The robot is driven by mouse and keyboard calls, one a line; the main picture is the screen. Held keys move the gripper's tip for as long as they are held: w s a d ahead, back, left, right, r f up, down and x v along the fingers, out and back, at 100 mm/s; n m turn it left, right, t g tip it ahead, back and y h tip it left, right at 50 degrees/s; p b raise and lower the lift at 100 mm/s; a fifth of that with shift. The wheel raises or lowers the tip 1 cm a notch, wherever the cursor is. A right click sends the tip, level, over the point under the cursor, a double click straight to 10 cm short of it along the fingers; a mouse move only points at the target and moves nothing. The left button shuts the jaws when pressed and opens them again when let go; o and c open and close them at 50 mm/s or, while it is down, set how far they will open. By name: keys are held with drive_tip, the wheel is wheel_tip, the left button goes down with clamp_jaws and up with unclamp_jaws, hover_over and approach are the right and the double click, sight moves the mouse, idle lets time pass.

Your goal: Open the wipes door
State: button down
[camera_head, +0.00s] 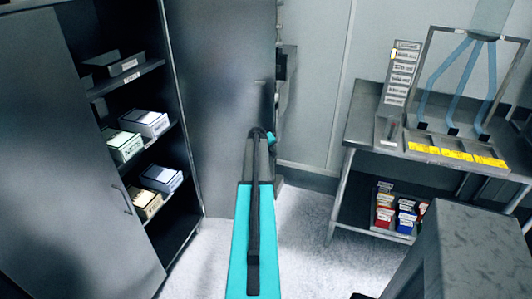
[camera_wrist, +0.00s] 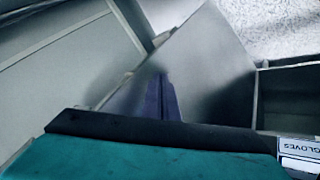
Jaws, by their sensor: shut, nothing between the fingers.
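A tall grey metal door (camera_head: 222,100) stands in the middle of the head view, with a small handle at its right edge. Another grey door (camera_head: 65,170) stands swung out at the left, with a bar handle low down. No wipes label is readable, so I cannot tell from the print which door is the wipes door. My gripper (camera_head: 270,138) is shut and empty at the end of my teal arm, near the middle door's right edge. Whether it touches is hidden.
Shelves between the doors hold several labelled boxes (camera_head: 158,178). A shelf edge with a GLOVES label (camera_wrist: 298,148) shows in the wrist view. A metal table (camera_head: 365,115) stands at the right with a yellow-labelled sifter and bins below. Pale floor (camera_head: 300,240) is clear between.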

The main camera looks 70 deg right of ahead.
drive_tip(key=s+a+r+b, duration=0.2)
drive_tip(key=s+a+r, duration=0.2)
drive_tip(key=r, duration=0.4)
drive_tip(key=shift+s+a, duration=0.4)
drive_tip(key=shift+s, duration=0.5)
